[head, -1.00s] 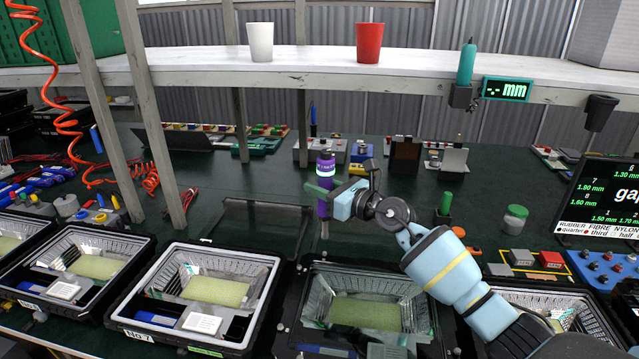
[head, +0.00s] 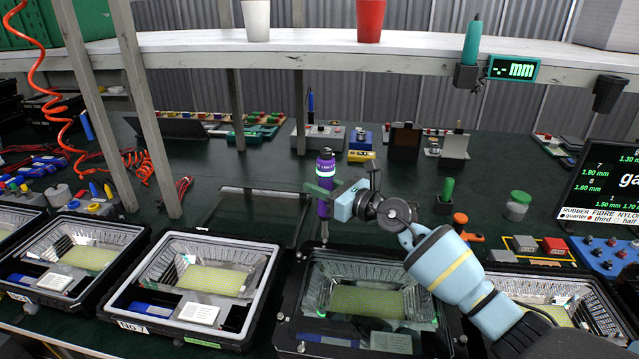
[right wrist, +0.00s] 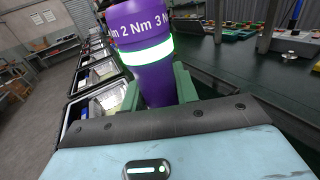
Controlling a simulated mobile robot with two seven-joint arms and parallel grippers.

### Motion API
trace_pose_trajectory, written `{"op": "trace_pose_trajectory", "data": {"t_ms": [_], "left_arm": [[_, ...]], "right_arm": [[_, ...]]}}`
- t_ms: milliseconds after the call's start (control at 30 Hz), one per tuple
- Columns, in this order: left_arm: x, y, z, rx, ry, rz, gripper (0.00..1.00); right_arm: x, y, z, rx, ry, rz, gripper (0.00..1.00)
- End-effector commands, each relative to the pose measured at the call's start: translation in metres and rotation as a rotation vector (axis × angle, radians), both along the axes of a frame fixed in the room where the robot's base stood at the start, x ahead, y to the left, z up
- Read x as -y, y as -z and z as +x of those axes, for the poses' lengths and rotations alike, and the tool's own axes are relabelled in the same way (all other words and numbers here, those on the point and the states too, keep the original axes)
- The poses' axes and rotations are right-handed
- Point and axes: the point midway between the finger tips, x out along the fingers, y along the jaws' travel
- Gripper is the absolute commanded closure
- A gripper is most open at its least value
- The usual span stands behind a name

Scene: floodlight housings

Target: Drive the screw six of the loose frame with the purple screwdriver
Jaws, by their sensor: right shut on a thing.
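The purple screwdriver (head: 325,180) stands upright in my right gripper (head: 326,192), its shaft pointing down at the back edge of the black-framed housing (head: 290,300). In the right wrist view the purple handle (right wrist: 145,70), with a lit white-green band and torque marks, sits between the green fingers of the right gripper (right wrist: 158,92). The loose frame is likely the dark glass-like frame (head: 250,212) lying behind the housings, but I cannot be sure. Which screw is screw six, and whether the tip touches one, I cannot tell. My left gripper is not in view.
A white-framed housing (head: 262,262) stands left of the black-framed one, with more housings in the row. A white shelf (head: 330,57) runs above.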

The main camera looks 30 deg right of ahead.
Motion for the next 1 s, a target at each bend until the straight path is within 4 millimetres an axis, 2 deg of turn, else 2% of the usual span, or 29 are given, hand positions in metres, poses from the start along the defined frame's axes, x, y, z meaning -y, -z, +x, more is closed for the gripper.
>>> {"op": "trace_pose_trajectory", "data": {"t_ms": [1000], "left_arm": [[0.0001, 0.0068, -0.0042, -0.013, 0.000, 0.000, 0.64]], "right_arm": [[0.0004, 0.0055, 0.0002, 0.004, 0.001, 0.001, 1.00]]}}
